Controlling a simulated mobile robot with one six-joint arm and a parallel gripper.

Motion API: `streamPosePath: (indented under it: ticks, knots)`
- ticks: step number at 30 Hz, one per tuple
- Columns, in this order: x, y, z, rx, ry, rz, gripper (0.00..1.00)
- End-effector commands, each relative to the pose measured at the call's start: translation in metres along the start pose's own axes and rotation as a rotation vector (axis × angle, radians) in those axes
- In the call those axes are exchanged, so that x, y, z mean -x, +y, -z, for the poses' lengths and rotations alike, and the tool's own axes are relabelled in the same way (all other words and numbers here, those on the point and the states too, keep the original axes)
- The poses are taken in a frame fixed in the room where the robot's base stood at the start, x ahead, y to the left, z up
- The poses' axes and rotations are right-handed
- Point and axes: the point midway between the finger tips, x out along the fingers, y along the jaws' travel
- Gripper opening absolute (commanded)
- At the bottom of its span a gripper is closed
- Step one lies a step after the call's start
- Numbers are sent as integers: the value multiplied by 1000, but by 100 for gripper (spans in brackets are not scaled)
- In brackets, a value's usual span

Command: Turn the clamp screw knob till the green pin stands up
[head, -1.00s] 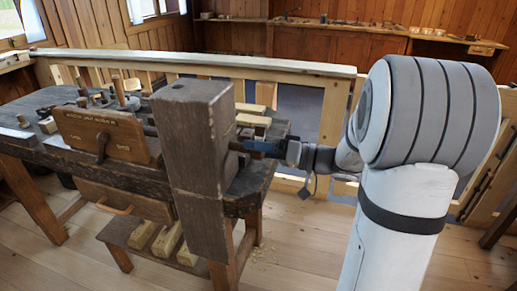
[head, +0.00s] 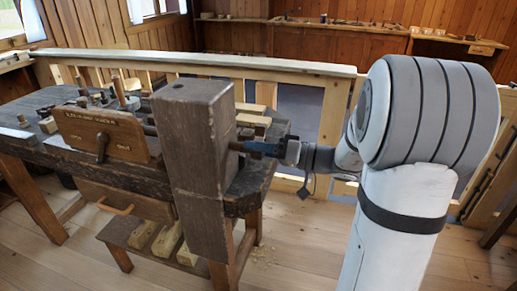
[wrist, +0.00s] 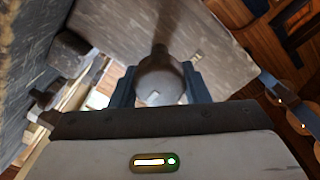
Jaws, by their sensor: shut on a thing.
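The clamp screw knob (wrist: 160,82) is a rounded, dark grey-brown end piece with a small pale mark low on its face. It sits between the two blue fingers of my gripper (wrist: 160,76), which is shut on it. In the head view, my gripper (head: 252,148) reaches in from the right to the side of a thick dark wooden post (head: 195,150). There a short brown shaft (head: 236,146) joins the post to the fingers, and the knob itself is mostly hidden by them. I cannot make out a green pin in either view.
A dark workbench (head: 25,135) with wooden lathe parts stands left of and behind the post. A pale wooden rail (head: 210,68) runs behind it.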

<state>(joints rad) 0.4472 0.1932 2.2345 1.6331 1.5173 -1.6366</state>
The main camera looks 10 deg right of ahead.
Motion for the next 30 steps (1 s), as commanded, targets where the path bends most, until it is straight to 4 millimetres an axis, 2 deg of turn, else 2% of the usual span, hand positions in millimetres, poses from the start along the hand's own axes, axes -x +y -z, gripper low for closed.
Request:
streamPosePath:
  ticks: [11,30]
  knots:
    - [0,1,-1,-169,-1,0,19]
    - [0,1,0,-769,-1,-1,19]
